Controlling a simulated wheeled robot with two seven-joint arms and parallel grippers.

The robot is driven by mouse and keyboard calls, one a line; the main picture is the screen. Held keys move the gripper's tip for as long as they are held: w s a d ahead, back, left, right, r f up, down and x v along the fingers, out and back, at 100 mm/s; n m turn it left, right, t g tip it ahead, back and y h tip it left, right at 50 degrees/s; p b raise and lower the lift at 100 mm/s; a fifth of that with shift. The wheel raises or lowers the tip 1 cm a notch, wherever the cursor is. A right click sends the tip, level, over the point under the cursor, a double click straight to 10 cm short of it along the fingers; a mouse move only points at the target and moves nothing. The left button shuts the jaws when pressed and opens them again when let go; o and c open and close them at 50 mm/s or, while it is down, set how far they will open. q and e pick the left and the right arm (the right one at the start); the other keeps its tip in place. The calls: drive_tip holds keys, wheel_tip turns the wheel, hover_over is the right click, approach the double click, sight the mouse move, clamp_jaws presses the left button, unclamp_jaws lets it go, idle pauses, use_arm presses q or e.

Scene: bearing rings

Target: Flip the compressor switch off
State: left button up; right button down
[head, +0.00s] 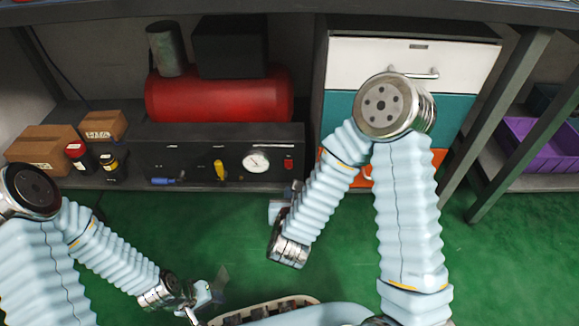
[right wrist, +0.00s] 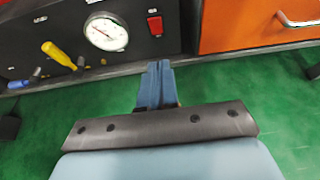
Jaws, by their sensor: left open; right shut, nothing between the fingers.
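The compressor has a red tank (head: 220,97) above a black front panel (head: 220,142). A small red switch (head: 288,163) sits at the panel's right end, beside the round white gauge (head: 256,161). The right wrist view also shows the red switch (right wrist: 155,25), but its on or off position cannot be told. My right gripper (right wrist: 157,68) is shut and empty, pointing at the panel below the switch and apart from it. My left gripper (head: 207,296) is open and empty over the green floor, well away from the panel.
Cardboard boxes (head: 42,148) and small jars stand left. A drawer cabinet (head: 342,105) stands right of the compressor. The tabletop edge (head: 290,8) runs above. Green floor in front is clear.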

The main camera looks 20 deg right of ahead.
approach(290, 162)
wheel_tip(290, 162, down, 3)
drive_tip(key=w, duration=0.2)
drive_tip(key=w+d, duration=0.1)
drive_tip(key=w, duration=0.1)
drive_tip(key=shift+w+d+b, duration=0.25)
drive_tip(key=shift+w+b, duration=0.1)
drive_tip(key=shift+b, duration=0.05)
drive_tip(key=shift+w+d, duration=0.1)
drive_tip(key=shift+w, duration=0.3)
drive_tip(key=shift+r, duration=0.1)
